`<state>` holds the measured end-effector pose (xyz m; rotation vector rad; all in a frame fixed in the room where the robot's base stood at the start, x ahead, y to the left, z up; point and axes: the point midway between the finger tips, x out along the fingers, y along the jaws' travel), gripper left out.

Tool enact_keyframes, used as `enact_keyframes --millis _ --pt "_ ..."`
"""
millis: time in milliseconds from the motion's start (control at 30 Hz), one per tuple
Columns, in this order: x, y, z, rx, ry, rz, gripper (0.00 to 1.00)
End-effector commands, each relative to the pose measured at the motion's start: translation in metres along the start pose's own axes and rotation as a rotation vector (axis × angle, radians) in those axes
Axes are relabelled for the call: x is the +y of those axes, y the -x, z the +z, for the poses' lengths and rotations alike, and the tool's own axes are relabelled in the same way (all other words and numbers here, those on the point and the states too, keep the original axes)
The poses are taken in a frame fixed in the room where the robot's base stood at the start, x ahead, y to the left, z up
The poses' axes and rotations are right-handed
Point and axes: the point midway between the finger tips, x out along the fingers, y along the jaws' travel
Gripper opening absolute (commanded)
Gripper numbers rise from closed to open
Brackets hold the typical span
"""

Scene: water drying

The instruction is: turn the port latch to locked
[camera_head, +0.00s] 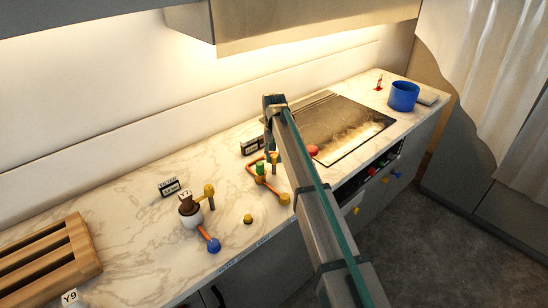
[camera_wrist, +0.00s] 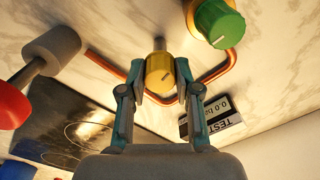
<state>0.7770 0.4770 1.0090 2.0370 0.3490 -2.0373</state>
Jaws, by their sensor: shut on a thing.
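A round gold knob (camera_wrist: 160,72) with a dark mark on its face sits at the copper pipe (camera_wrist: 105,65) in the wrist view. It may be the port latch, but no label on it confirms this. My gripper (camera_wrist: 159,80) has its two teal fingers closed on opposite sides of this knob. In the head view my gripper (camera_head: 269,148) points down beside the pipework, and my arm partly hides the area. A green knob (camera_wrist: 218,24) on a gold fitting is close by; it also shows in the head view (camera_head: 260,168). A TEST display (camera_wrist: 211,119) reads about 0.0 bar.
A red and grey handle (camera_wrist: 15,100) stands near the dark cooktop (camera_wrist: 60,125). Left of the pipework are a white-and-brown vessel (camera_head: 190,213), a blue ball-ended lever (camera_head: 213,245) and a wooden rack (camera_head: 45,262). A blue pot (camera_head: 403,96) stands at the far right.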

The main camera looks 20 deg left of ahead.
Motion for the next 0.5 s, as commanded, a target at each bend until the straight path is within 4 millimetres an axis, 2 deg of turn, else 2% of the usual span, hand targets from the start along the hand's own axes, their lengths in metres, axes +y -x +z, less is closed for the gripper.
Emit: enact_keyframes --millis 500 --pt "-0.0003 -0.0003 -0.0007 0.001 0.472 0.000 0.00"
